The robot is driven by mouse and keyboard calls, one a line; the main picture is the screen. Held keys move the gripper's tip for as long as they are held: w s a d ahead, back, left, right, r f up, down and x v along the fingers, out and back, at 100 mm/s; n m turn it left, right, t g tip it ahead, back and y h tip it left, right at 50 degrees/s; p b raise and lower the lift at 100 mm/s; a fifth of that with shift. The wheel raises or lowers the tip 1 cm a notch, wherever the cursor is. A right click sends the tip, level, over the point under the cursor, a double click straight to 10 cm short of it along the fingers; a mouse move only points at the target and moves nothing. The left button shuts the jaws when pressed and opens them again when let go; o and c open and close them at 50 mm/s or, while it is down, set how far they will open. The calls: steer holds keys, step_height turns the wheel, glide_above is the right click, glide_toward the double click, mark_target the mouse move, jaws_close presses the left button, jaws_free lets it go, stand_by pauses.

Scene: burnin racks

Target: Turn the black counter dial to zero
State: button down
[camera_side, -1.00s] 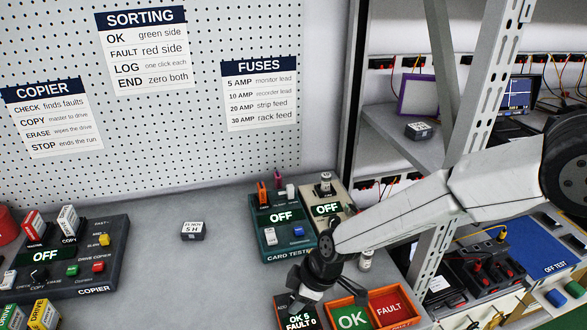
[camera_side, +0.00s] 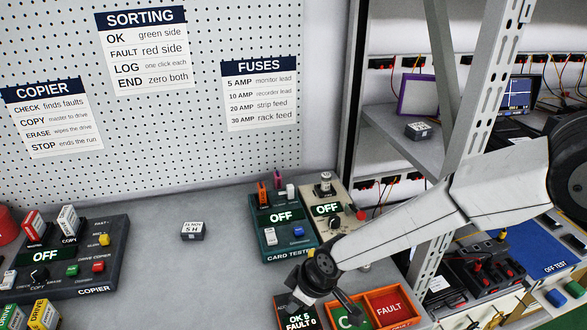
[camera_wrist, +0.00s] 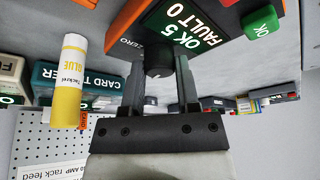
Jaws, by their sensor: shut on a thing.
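The black counter dial (camera_wrist: 157,60) sits between my two fingertips in the wrist view, and my gripper (camera_wrist: 159,72) is shut on it. The word ZERO is printed beside the dial. The counter display (camera_wrist: 183,24) next to it reads OK 5, FAULT 0; it also shows in the side view (camera_side: 299,318). In the side view my gripper (camera_side: 347,302) is at the counter box, in front of the green OK area (camera_side: 348,318), whose label it partly covers. The dial is hidden there. The red FAULT area (camera_side: 389,307) is beside it in an orange tray.
A card tester (camera_side: 283,242) reading OFF and a beige unit (camera_side: 327,210) with a red knob stand just behind. A yellow glue stick (camera_wrist: 69,90) stands close to my gripper. A copier (camera_side: 62,262) is at the left. The bench between copier and tester is mostly clear.

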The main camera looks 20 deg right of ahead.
steer(key=shift+a+m+t+h, duration=0.1)
steer(key=shift+m+t+h, duration=0.45)
steer(key=shift+m, duration=1.45)
steer(key=shift+m+t+h, duration=0.25)
steer(key=shift+m+h, duration=0.5)
steer(key=shift+m, duration=1.05)
steer(key=shift+c, duration=1.7)
jaws_free()
steer(key=shift+s+r, duration=0.1)
steer(key=shift+r, duration=0.1)
steer(key=v, duration=0.7)
steer(key=shift+r, duration=0.25)
